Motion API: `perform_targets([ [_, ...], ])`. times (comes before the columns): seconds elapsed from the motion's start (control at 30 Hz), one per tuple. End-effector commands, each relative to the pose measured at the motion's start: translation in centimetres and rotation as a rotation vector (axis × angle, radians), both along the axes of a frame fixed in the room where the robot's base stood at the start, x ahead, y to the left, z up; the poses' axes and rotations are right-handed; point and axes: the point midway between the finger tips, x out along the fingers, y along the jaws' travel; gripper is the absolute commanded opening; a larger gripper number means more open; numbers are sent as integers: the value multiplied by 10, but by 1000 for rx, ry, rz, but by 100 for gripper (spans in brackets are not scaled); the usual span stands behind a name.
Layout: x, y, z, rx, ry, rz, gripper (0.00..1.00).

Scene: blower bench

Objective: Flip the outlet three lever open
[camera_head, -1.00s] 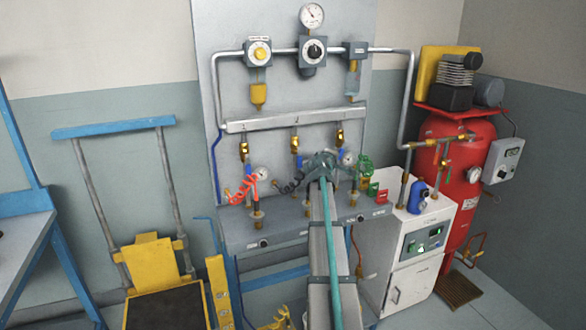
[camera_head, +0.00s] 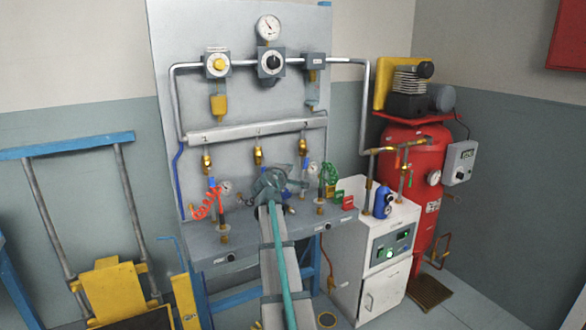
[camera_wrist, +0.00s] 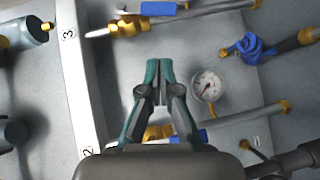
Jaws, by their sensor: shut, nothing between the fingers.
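The outlet three valve (camera_head: 303,147) is a brass fitting hanging below the manifold at the panel's right. Its blue lever (camera_wrist: 158,8) shows at the top edge of the wrist view, lying roughly along its pipe and partly cut off. My gripper (camera_wrist: 158,65) has its fingertips together and empty, between the outlet two and outlet three lines, apart from the lever. In the head view my gripper (camera_head: 272,183) is in front of the panel, left of and below outlet three, and covers the lower part of outlet two (camera_head: 258,157).
The manifold (camera_wrist: 88,85) with its "3" and "2" labels runs beside my gripper. A gauge (camera_wrist: 207,86) sits close to the right finger.

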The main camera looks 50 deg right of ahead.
Motion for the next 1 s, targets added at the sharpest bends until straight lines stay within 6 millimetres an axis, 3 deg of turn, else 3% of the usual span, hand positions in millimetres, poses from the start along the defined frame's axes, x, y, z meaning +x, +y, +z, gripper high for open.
perform_targets([
  [0.1, -11, 24, 4, -1, -1, 2, 0],
  [0.33, -21, 46, 9, 0, 0, 1, 0],
  [1.0, -26, 49, 9, 14, -10, -3, 0],
])
